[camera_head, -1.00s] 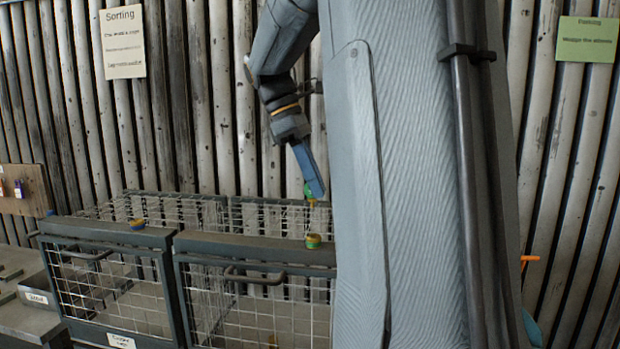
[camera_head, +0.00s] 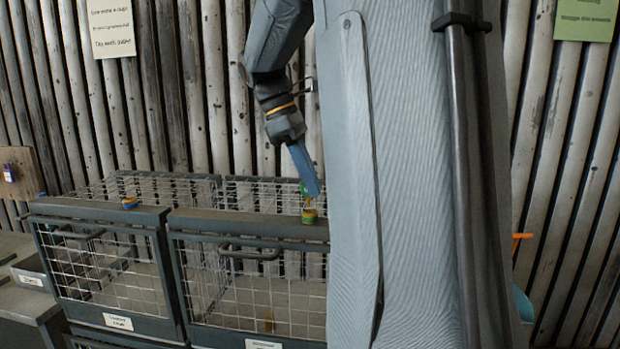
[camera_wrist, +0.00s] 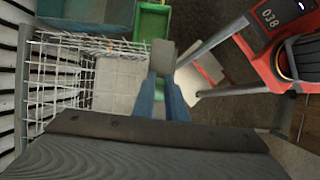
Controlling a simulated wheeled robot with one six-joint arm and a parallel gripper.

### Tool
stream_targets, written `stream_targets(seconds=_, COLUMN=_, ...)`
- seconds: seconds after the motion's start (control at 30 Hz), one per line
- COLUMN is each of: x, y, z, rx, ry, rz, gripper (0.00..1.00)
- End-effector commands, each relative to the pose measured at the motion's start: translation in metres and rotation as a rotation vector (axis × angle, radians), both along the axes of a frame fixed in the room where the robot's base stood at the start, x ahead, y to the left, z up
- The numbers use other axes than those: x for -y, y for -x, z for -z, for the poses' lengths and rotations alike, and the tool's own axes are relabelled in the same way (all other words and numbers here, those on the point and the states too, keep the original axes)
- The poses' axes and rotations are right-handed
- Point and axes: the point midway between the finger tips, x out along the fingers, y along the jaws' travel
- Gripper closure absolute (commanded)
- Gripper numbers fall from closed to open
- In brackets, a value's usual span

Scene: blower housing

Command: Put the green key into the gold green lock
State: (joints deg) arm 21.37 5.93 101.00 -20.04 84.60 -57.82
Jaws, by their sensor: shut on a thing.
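My gripper (camera_head: 314,191) reaches down over the right-hand wire cage, its blue fingers shut on the green key (camera_head: 305,188). Only a small green part of the key shows beside the fingertips. The gold green lock (camera_head: 310,215) sits on the top front bar of that cage, just below the key. I cannot tell whether key and lock touch.
A gold and blue lock (camera_head: 130,203) sits on the left cage (camera_head: 100,215). A wooden board (camera_head: 20,172) with a purple item is at far left. The wrist view shows a green bin (camera_wrist: 151,22) and a red machine marked 038 (camera_wrist: 265,50). A ribbed wall stands behind.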

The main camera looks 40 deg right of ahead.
Motion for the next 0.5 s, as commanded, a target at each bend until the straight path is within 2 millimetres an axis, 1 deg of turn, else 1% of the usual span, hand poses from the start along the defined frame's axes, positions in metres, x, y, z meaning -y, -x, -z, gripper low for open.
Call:
stream_targets(seconds=0.03, x=0.0, y=0.0, z=0.004, rx=0.0, ry=0.0, rz=0.0, gripper=1.0)
stream_targets(seconds=0.2, x=0.0, y=0.0, z=0.012, rx=-0.001, ry=-0.001, rz=0.0, gripper=1.0)
stream_targets(seconds=0.5, x=0.0, y=0.001, z=0.021, rx=-0.002, ry=-0.001, rz=0.0, gripper=1.0)
